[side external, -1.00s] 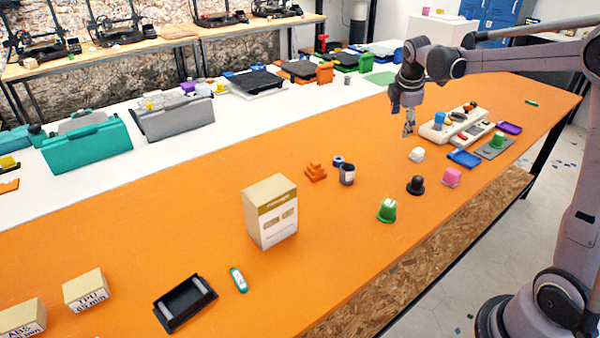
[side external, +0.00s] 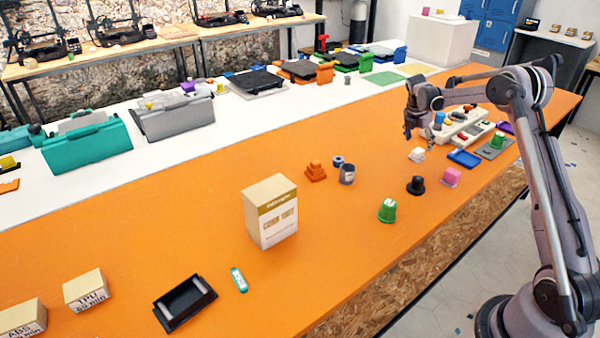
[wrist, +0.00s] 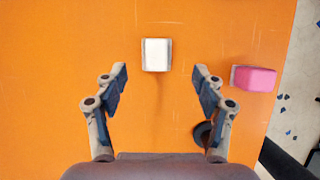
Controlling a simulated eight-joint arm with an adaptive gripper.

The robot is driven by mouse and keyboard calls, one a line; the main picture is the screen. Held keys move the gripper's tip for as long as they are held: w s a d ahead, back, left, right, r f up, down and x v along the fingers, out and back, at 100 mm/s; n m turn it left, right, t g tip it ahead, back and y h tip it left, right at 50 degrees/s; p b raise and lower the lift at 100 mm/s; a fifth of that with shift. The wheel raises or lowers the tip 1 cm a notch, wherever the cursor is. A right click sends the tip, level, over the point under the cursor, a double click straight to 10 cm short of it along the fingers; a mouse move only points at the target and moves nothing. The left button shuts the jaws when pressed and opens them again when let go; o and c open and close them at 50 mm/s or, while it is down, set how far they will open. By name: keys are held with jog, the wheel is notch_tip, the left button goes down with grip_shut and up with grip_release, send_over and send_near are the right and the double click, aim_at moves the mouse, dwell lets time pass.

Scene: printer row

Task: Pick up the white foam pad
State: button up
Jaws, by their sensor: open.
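The white foam pad (wrist: 156,55) shows in the wrist view as a pale block on the orange tabletop, ahead of the fingertips and roughly centred between them. In the side external view the white foam pad (side external: 417,155) sits on the orange table. My gripper (wrist: 160,82) is open and empty, its two fingers spread wide on either side of the pad's line. In the side external view my gripper (side external: 408,136) hangs above the table, up and slightly left of the pad, apart from it.
A pink block (wrist: 256,79) lies right of the white pad; a black knob-like piece (side external: 415,186) and a green cup-shaped piece (side external: 387,211) stand nearer the front edge. A pale panel with buttons (side external: 462,128) is behind to the right. Open orange table lies left.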

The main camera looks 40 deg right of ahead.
aim_at(418, 150)
jog(key=shift+w+x, duration=0.1)
jog(key=shift+x, duration=1.45)
jog(key=shift+w+x, duration=0.15)
jog(key=shift+x, duration=1.4)
jog(key=c, duration=1)
